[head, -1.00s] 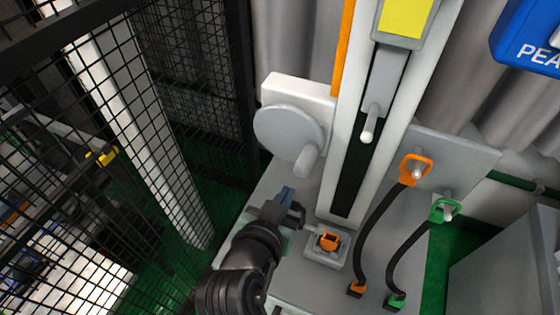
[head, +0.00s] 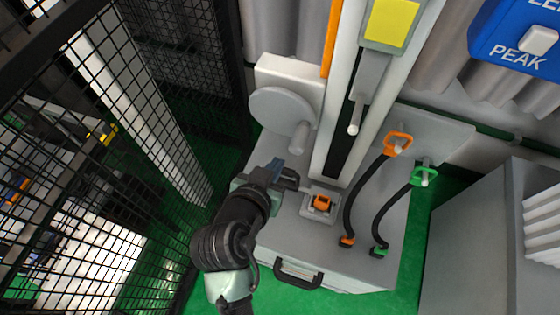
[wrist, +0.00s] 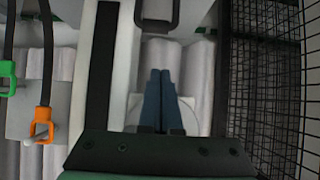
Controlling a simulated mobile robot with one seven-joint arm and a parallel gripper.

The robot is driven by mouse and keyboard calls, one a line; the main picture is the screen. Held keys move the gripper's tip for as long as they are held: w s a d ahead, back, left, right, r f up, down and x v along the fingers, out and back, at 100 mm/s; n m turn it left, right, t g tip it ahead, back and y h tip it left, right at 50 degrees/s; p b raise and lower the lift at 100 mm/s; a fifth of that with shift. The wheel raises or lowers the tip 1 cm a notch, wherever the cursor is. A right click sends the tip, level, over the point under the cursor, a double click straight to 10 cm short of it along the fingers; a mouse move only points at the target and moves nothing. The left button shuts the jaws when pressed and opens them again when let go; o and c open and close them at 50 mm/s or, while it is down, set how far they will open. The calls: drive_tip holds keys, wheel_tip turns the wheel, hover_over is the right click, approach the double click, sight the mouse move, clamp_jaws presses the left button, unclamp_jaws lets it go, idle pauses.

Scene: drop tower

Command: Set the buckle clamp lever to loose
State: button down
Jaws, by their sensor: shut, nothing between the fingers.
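The buckle clamp is a small orange lever (head: 322,202) on a grey block (head: 309,213) at the foot of the tower. It lies to the right of and below my gripper in the head view; the gap in depth is hard to judge. My gripper (head: 278,164) is shut and empty, with its blue fingers pressed together, apart from the clamp. In the wrist view my gripper (wrist: 160,72) points at pale surfaces beside the tower's black slot (wrist: 101,70). I cannot make out the clamp there.
A grey crank disc with a peg (head: 281,112) stands close above my gripper. A black mesh fence (head: 100,150) closes the left. A dark handle (head: 299,275) sits on the base's front.

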drive_tip(key=shift+w+d+f+p, duration=0.2)
drive_tip(key=shift+w+f, duration=0.45)
drive_tip(key=shift+f, duration=0.45)
drive_tip(key=shift+w+d+f+p, duration=0.2)
drive_tip(key=shift+w+f, duration=0.45)
drive_tip(key=shift+f, duration=0.5)
drive_tip(key=shift+w+d+f+p, duration=0.1)
drive_tip(key=shift+w+d+f, duration=0.15)
drive_tip(key=shift+w+f, duration=0.65)
drive_tip(key=shift+s+f, duration=0.2)
drive_tip(key=shift+s, duration=0.05)
drive_tip(key=shift+f+b, duration=0.2)
drive_tip(key=shift+b, duration=0.4)
drive_tip(key=shift+s+a+b, duration=0.1)
drive_tip(key=shift+b, duration=0.2)
